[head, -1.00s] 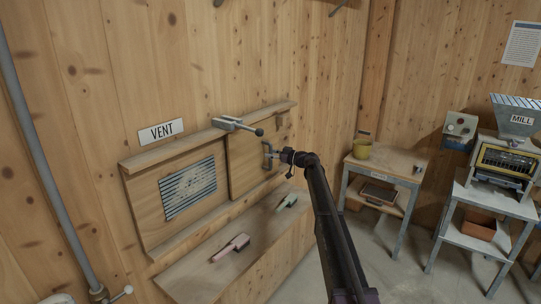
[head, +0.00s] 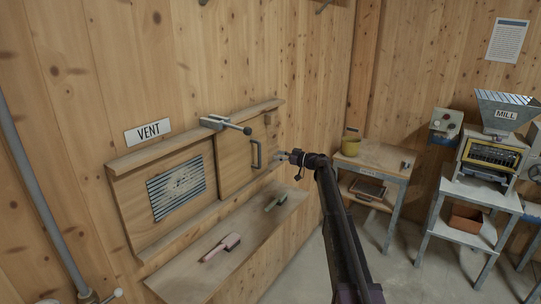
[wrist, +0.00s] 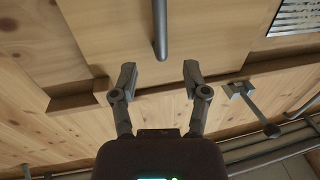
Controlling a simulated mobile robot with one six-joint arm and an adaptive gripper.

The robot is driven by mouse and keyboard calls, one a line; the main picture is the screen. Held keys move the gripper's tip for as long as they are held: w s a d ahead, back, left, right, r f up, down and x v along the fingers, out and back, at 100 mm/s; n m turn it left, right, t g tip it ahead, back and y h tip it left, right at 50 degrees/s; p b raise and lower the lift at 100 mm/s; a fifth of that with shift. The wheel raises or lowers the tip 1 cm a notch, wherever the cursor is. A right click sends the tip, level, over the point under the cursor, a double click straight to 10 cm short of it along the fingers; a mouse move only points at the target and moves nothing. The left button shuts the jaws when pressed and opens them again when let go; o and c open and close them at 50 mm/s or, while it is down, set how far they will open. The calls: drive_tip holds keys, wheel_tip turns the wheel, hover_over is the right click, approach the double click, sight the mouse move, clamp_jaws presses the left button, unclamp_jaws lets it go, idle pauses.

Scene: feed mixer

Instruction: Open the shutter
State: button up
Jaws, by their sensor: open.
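The handle (wrist: 160,30) shows there beyond the fingertips, roughly in line with the gap.
A grey metal latch with a knobbed lever (head: 225,124) sits on the upper rail. A shelf (head: 190,274) below holds a pink brush (head: 222,246) and a green brush (head: 276,202). A small table (head: 384,159) and the mill (head: 490,150) stand to the right.

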drive_tip(key=shift+v, duration=1.35)
drive_tip(key=s+a+f+m+g+h, duration=0.2)
drive_tip(key=s+f, duration=0.3)
drive_tip(key=s, duration=0.4)
drive_tip(key=s+a+f+m+g+h+b, duration=0.1)
drive_tip(key=s+a+f+g+h, duration=0.3)
drive_tip(key=s, duration=0.6)
drive_tip(key=s+f+m+h, duration=0.1)
drive_tip(key=s+f+m, duration=0.1)
drive_tip(key=s+f, duration=0.55)
drive_tip(key=s+d+f+m+h, duration=0.1)
drive_tip(key=s+d+m+h, duration=0.1)
drive_tip(key=s, duration=0.7)
drive_tip(key=s+d+f+m+g+h+b, duration=0.1)
drive_tip(key=s+d+f+m+h, duration=0.1)
drive_tip(key=s, duration=0.7)
drive_tip(key=s+d+f+m+g+h, duration=0.1)
drive_tip(key=s+d+m+h, duration=0.2)
drive_tip(key=s, duration=0.6)
drive_tip(key=shift+d+f+h, duration=0.25)
drive_tip(key=shift+d+h, duration=0.05)
drive_tip(key=shift+h, duration=0.7)
